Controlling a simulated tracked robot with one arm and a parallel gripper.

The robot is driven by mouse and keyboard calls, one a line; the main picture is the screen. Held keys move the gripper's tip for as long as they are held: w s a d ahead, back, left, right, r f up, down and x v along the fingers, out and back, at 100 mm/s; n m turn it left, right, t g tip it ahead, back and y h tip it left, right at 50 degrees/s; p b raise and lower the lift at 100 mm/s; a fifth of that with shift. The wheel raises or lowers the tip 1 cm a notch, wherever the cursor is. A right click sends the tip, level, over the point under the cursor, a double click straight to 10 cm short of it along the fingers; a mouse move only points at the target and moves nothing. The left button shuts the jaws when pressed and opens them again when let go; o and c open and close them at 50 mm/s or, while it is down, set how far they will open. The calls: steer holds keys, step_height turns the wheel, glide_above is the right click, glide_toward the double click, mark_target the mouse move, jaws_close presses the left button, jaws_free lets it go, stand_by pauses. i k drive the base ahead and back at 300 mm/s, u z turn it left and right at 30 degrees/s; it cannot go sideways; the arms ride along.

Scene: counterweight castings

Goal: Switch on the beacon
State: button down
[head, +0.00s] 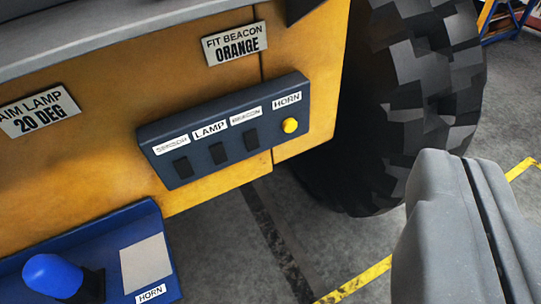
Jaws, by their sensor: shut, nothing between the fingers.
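A dark blue switch panel (160,134) is fixed to the yellow machine side. It carries three dark switches and a yellow button (290,126). The small label above the third switch (251,140) appears to read BEACON. The middle switch (219,153) is under LAMP, and the yellow button is under HORN. The first switch (183,167) has a label too small to read surely. I cannot tell the switch positions. My gripper (458,160) is shut and empty at the lower right, apart from the panel and to its right.
A large black tyre (415,80) stands behind my gripper. A blue tray (120,239) at lower left holds a blue domed part (52,276) and a HORN label. Signs read FIT BEACON ORANGE (235,44) and AIM LAMP 20 DEG (38,111). Grey floor shows below the panel.

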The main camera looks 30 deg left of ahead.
mark_target(251, 140)
steer(key=u, duration=0.05)
steer(key=k, duration=0.95)
steer(key=u, duration=0.35)
steer(key=i, duration=1)
